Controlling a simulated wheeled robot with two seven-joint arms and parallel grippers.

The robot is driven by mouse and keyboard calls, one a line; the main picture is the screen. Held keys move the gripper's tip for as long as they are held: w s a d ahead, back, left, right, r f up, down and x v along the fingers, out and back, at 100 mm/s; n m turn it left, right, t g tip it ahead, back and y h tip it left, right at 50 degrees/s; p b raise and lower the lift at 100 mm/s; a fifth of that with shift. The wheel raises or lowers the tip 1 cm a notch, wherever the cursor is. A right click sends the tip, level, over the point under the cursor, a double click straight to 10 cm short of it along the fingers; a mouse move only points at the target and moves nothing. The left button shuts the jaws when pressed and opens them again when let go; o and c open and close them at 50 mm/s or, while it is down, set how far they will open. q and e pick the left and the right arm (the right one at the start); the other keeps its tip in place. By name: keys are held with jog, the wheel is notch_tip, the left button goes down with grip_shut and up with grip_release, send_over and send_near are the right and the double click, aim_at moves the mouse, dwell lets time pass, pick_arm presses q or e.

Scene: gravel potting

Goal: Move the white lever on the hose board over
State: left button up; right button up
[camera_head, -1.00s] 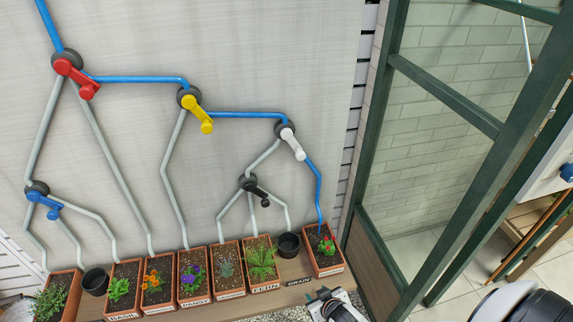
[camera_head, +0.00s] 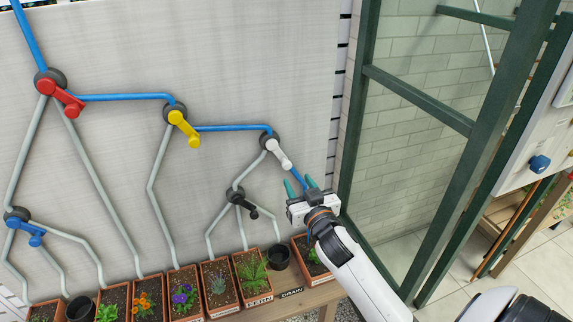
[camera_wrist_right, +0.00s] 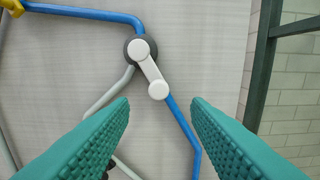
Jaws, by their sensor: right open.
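The white lever (camera_head: 279,154) sits on a dark round valve on the hose board (camera_head: 240,60). It points down and to the right, in line with the blue hose below it. My right gripper (camera_head: 300,188) is just below and right of the lever, apart from it. In the right wrist view the white lever (camera_wrist_right: 150,70) is ahead, above the gap between the green fingers of my right gripper (camera_wrist_right: 160,122). The fingers are open with nothing between them. My left gripper is in no view.
Red (camera_head: 62,97), yellow (camera_head: 184,128), blue (camera_head: 26,229) and black (camera_head: 243,204) levers sit on the same board. Potted plants and a black pot (camera_head: 278,257) stand on a wooden bench (camera_head: 309,297) below. A green frame (camera_head: 357,130) with glass stands to the right.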

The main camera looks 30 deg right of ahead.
aim_at(288, 168)
jog(key=p+x, duration=0.1)
jog(key=x, duration=0.8)
jog(key=shift+a, duration=0.15)
